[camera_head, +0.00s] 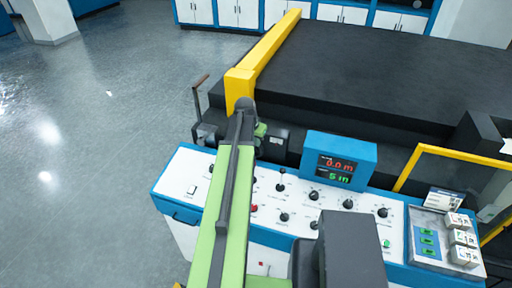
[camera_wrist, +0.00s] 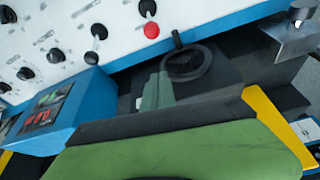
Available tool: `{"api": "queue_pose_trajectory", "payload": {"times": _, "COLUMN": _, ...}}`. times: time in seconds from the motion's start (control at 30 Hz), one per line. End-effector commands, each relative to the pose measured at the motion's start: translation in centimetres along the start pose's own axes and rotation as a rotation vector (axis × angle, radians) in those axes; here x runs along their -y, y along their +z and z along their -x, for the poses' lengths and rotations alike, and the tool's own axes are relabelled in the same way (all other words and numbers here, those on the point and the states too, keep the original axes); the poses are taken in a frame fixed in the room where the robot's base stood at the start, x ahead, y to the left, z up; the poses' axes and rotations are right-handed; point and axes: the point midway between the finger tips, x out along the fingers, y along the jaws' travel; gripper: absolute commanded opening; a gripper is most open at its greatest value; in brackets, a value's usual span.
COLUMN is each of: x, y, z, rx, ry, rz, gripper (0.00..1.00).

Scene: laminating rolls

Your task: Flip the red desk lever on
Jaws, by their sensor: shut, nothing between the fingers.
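A small red knob (camera_head: 254,208) stands on the white desk panel, just right of my arm in the head view. A round red knob (camera_wrist: 152,30) also shows near the panel edge in the wrist view, close to black knobs. I cannot tell whether it is the same one. A small reddish tip (camera_head: 262,265) shows low on the desk front. My green arm reaches over the desk and covers part of the panel's left side. I cannot make out my gripper's fingers in either view, and nothing seems to be touching the red knob.
The control desk has a blue display box (camera_head: 341,160) with lit digits and several black knobs. A black handwheel (camera_wrist: 188,62) lies beyond the panel edge. A yellow bar (camera_head: 265,50) and a large dark machine bed (camera_head: 390,75) stand behind. Open floor lies left.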

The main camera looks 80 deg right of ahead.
Motion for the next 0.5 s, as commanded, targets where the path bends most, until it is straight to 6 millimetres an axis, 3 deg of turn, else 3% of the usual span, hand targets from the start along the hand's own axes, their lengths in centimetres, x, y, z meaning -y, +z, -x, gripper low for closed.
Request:
{"api": "queue_pose_trajectory", "payload": {"times": 0.03, "x": 0.0, "y": 0.2, "z": -1.5, "rx": 0.000, "ry": 0.000, "rz": 0.000, "gripper": 0.00}}
{"api": "queue_pose_trajectory", "payload": {"times": 0.43, "x": 0.1, "y": 0.3, "z": -10.2, "rx": 0.000, "ry": 0.000, "rz": 0.000, "gripper": 0.00}}
{"api": "queue_pose_trajectory", "payload": {"times": 0.5, "x": -0.1, "y": 2.0, "z": -8.0, "rx": 0.000, "ry": -0.001, "rz": 0.002, "gripper": 0.00}}
